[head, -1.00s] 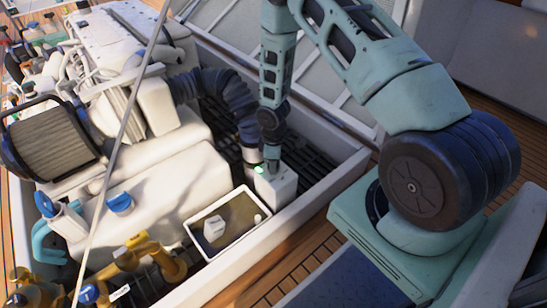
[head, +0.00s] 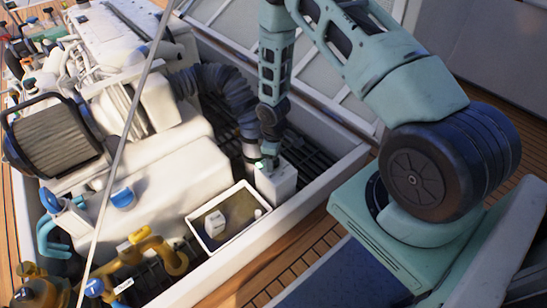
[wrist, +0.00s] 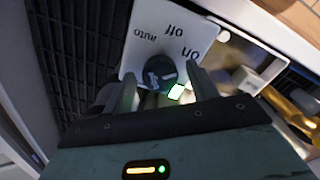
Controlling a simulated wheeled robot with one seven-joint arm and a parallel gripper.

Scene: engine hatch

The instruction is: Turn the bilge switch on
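The bilge switch is a dark round knob (wrist: 160,72) with a white pointer mark, on a white panel (wrist: 147,43) lettered auto, off and on, which appears upside down in the wrist view. A green light (wrist: 176,92) glows beside the knob. My gripper (wrist: 163,75) has one finger on each side of the knob, with a visible gap at the right finger. In the head view, my gripper (head: 270,163) hangs over the white switch box (head: 277,182), hiding the knob.
An open tray (head: 243,231) with a small white block stands beside the switch box. A ribbed black hose (head: 222,88) and the white engine (head: 165,180) are close on the left. The hatch's white rim (head: 325,180) runs along the right. Yellow pipes (head: 150,248) are at lower left.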

